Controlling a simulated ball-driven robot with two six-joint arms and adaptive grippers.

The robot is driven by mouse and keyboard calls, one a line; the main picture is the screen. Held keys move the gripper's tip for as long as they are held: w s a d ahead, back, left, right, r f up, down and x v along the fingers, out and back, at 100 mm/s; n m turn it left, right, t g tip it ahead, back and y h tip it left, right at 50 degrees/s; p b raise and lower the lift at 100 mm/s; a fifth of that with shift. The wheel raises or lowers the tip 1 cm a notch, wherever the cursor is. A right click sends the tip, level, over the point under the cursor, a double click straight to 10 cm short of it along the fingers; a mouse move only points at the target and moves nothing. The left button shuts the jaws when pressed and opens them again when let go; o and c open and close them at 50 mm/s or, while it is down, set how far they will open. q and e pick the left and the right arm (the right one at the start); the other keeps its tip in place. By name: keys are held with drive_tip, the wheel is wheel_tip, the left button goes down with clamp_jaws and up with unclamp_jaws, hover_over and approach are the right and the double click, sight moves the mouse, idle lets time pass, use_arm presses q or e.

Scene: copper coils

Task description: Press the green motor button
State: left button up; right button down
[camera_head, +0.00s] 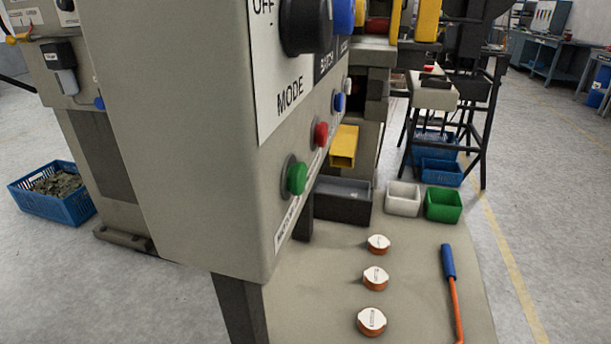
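The green button (297,178) sticks out from the side face of the grey control cabinet (190,120), low on its panel near the corner. A label strip runs beneath it, too oblique to read. A red button (320,134) sits above and beyond it, and a blue button (339,101) is farther along the same face. A black MODE knob (304,27) is above them, next to the printed word MODE. Neither of my grippers is in view, and nothing touches the green button.
Below the panel, a table (320,300) holds three copper coils with white tops (372,321) and a blue-handled tool (449,262). Grey (342,200), white (403,198) and green (443,204) bins stand behind. A blue crate (52,193) is on the floor at left. Floor at right is open.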

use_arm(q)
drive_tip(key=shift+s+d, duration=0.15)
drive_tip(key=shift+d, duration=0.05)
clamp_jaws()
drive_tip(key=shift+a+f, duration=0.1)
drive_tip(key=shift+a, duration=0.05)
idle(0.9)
